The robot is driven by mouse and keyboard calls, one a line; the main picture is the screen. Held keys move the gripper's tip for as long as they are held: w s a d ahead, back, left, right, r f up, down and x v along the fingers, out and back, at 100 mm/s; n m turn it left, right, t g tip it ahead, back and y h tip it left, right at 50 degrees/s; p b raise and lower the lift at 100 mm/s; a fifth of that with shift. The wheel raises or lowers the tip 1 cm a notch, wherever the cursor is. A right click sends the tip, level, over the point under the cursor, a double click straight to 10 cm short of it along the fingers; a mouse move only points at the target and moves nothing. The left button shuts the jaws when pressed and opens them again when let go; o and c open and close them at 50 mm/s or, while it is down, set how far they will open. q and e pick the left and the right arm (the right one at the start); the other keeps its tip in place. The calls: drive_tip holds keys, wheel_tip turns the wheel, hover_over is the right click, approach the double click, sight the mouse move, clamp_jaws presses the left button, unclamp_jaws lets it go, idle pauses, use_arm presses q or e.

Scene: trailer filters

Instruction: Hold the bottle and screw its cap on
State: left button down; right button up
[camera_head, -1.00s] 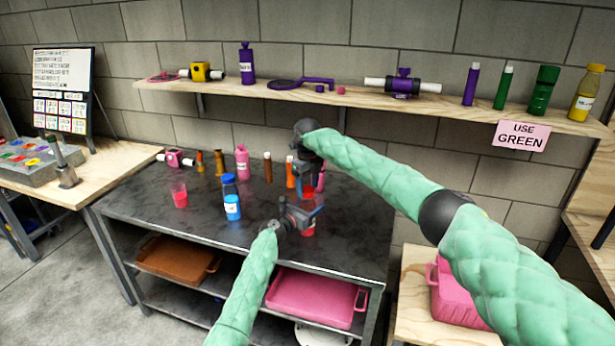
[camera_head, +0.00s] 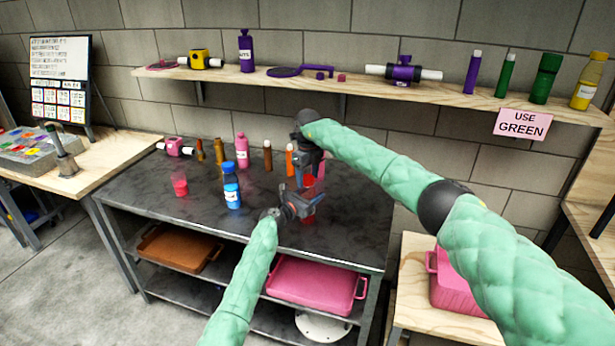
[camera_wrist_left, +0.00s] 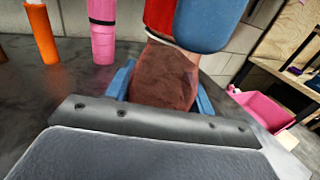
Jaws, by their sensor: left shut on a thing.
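My left gripper (camera_head: 304,205) is shut on a reddish bottle above the front right of the dark table. In the left wrist view, the bottle's brownish-red body (camera_wrist_left: 165,78) sits between the blue fingers. Its red lower part (camera_head: 309,218) shows under the gripper in the head view. My right gripper (camera_head: 308,172) points down from above, close over the bottle. A red piece (camera_head: 309,182) shows between the two grippers. A red and a blue part (camera_wrist_left: 210,20) hang just above the bottle in the wrist view. The cap cannot be told clearly, nor whether the right fingers are shut.
A pink bottle (camera_head: 242,152) and several orange and brown tubes stand behind. A wall shelf (camera_head: 350,82) holds more bottles. A sign (camera_head: 523,124) reads "USE GREEN".

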drive_tip(key=shift+o, duration=0.2)
wheel_tip(320, 180, up, 12)
idle(0.7)
use_arm(q)
drive_tip(key=shift+c, duration=2.3)
unclamp_jaws()
use_arm(e)
drive_tip(key=shift+w, duration=0.1)
use_arm(q)
drive_tip(key=shift+a, duration=0.1)
use_arm(e)
drive_tip(key=shift+f, duration=0.1)
use_arm(q)
drive_tip(key=b+v, duration=0.1)
drive_tip(key=v, duration=0.6)
drive_tip(key=shift+s+a, duration=0.2)
drive_tip(key=shift+s, duration=0.05)
use_arm(e)
drive_tip(key=shift+f, duration=0.45)
use_arm(q)
drive_tip(key=shift+f, duration=0.1)
